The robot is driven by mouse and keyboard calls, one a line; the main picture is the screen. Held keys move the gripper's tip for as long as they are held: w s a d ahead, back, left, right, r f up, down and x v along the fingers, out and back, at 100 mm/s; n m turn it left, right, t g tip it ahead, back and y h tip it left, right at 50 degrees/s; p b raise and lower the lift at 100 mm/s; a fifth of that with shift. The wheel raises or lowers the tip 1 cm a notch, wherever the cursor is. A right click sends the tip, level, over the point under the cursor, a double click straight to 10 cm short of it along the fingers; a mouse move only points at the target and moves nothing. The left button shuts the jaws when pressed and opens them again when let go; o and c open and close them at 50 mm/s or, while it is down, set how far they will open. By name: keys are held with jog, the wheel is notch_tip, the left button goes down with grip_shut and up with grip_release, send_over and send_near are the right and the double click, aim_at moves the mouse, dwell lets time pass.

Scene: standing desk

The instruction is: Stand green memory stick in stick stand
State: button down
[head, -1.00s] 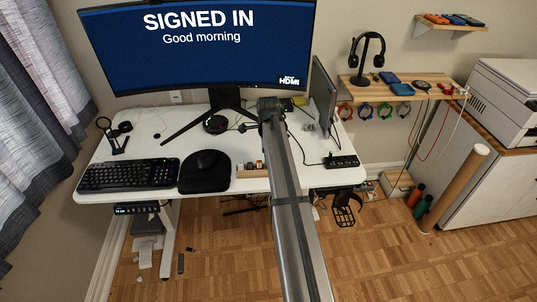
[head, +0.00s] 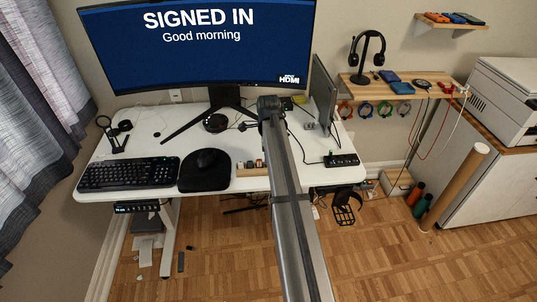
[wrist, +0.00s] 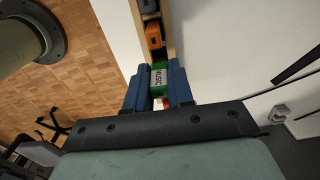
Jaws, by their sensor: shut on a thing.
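The green memory stick (wrist: 159,75), labelled "MUSIC", is between the two blue fingers of my gripper (wrist: 159,88) in the wrist view. The fingers are shut on it. The wooden stick stand (wrist: 169,45) runs up from just beyond the stick, with an orange stick (wrist: 155,36) and a dark one in it. I cannot tell whether the green stick is inside a slot or above it. In the head view the stand (head: 246,173) lies at the desk's front edge, partly behind my arm, and my gripper is hidden there.
The white desk (head: 150,140) holds a mouse pad (head: 204,178) just left of the stand and a keyboard (head: 128,174) further left. A black power strip (head: 341,160) lies to the right. A large monitor (head: 200,50) stands behind.

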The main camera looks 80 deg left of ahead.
jog(key=shift+f, duration=1.1)
dwell(1.0)
jog(key=shift+r, duration=0.75)
jog(key=shift+f, duration=1)
dwell(1.2)
jog(key=c, duration=0.9)
grip_release()
notch_tip(320, 180, up, 14)
jog(key=shift+f, duration=0.1)
